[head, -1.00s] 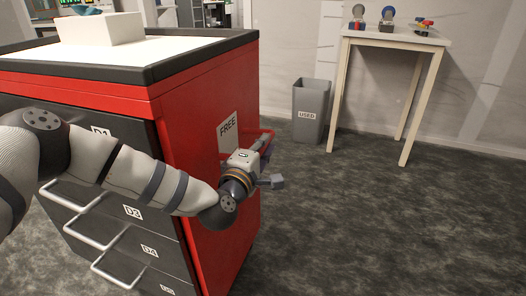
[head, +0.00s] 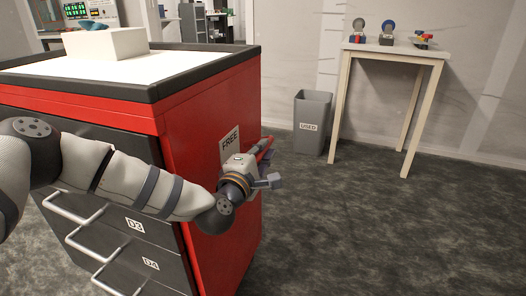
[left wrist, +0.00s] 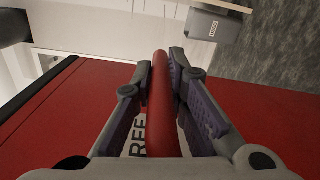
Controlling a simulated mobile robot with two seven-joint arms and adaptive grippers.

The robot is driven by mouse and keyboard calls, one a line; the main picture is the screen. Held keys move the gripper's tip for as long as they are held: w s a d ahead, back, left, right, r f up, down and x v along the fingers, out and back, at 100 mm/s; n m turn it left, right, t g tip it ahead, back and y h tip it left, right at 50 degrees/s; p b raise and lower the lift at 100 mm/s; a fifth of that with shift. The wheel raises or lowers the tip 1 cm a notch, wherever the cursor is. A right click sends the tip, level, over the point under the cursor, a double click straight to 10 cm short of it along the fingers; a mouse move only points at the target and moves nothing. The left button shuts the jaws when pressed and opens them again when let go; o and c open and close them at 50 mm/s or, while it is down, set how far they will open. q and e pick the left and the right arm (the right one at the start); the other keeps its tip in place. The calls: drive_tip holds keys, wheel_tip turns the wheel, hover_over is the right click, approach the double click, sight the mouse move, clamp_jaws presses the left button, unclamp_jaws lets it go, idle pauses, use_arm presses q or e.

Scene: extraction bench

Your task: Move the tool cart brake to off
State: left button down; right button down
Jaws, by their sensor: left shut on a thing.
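The tool cart (head: 215,110) is red with dark grey drawers and stands at the left of the head view. A red brake lever (head: 266,146) is at its right side, beside a plate marked FREE (head: 230,142). My left gripper (head: 260,163) is at the lever in the head view. In the left wrist view the red lever (left wrist: 160,110) runs between the two fingers of my left gripper (left wrist: 160,65), which is shut on it. The lever covers part of the FREE plate (left wrist: 137,140) there. The lever's pivot is hidden. My right gripper is not in view.
A white block (head: 106,43) lies on the cart's white top. A grey bin marked USED (head: 312,115) stands on the floor behind the cart. A small table (head: 400,52) carries several small coloured items. The carpet to the right of the cart is clear.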

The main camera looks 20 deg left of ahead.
use_arm(q)
drive_tip(key=shift+w+a+r, duration=0.1)
drive_tip(key=shift+a+r, duration=0.05)
drive_tip(key=c, duration=1.6)
unclamp_jaws()
drive_tip(key=shift+o, duration=0.2)
drive_tip(key=s, duration=1.2)
drive_tip(key=shift+a, duration=0.2)
drive_tip(key=shift+s, duration=0.1)
